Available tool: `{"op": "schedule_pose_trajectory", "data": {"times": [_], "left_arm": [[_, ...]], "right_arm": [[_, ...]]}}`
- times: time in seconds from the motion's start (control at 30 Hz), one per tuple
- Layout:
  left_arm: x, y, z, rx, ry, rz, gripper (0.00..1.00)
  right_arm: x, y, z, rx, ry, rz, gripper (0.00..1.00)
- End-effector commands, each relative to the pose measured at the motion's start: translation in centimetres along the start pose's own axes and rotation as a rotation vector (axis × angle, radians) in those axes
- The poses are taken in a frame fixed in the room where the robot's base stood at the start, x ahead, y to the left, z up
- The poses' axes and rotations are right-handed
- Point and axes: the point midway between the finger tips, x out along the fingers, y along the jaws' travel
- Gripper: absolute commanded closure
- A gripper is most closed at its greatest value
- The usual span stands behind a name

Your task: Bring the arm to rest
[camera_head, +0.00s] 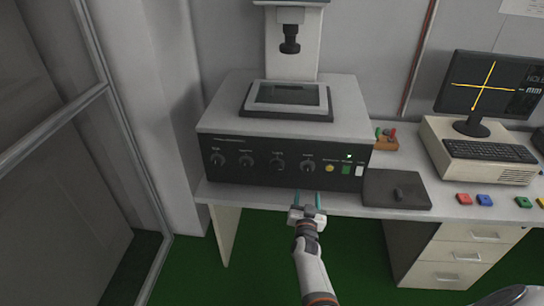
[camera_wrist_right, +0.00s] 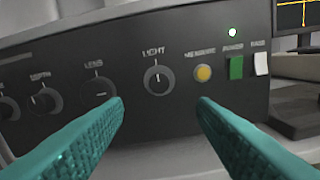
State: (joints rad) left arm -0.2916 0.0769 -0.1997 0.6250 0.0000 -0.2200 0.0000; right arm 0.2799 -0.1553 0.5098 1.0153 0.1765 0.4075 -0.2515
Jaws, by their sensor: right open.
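My right gripper (camera_head: 308,200) is in front of the black control panel (camera_head: 235,160) of a grey measuring machine (camera_head: 210,115). Its two teal fingers are apart with nothing between them, and they point toward the panel. In the right wrist view the open fingers (camera_wrist_right: 162,105) frame the panel below the "LIGHT" knob (camera_wrist_right: 158,80) and the yellow button (camera_wrist_right: 203,73). A green switch (camera_wrist_right: 236,68) and a white switch (camera_wrist_right: 261,64) sit to the right, under a lit indicator (camera_wrist_right: 232,32). The fingers look apart from the controls. My left gripper is not in view.
The machine stands on a light desk (camera_head: 450,212). A dark pad (camera_head: 396,190) lies right of it. Further right are a monitor (camera_head: 488,85), a keyboard (camera_head: 490,151) and small coloured blocks (camera_head: 484,199). Drawers (camera_head: 460,250) are below the desk. Green floor (camera_head: 260,270) is open in front.

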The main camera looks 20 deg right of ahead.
Motion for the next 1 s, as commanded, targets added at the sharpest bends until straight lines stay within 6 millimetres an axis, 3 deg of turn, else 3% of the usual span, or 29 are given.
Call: {"op": "schedule_pose_trajectory", "data": {"times": [0.17,0.27,0.37,0.5,0.7,0.9,1.0], "left_arm": [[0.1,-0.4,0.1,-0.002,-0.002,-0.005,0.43],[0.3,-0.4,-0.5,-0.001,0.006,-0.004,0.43],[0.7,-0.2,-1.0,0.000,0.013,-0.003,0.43],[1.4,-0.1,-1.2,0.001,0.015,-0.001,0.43],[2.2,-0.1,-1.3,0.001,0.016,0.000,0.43],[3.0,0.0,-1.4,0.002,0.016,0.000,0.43],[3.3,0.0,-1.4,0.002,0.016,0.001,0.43]], "right_arm": [[-0.2,0.0,-0.5,-0.005,0.011,0.006,0.48],[-1.4,0.2,-3.1,-0.031,0.070,0.042,0.48],[-4.2,0.3,-8.2,-0.084,0.191,0.109,0.48],[-10.5,-0.5,-16.8,-0.181,0.416,0.217,0.48],[-21.6,-4.1,-27.0,-0.321,0.735,0.332,0.48],[-33.8,-10.1,-33.9,-0.469,1.039,0.410,0.48],[-40.0,-13.7,-36.1,-0.545,1.182,0.437,0.48]]}}
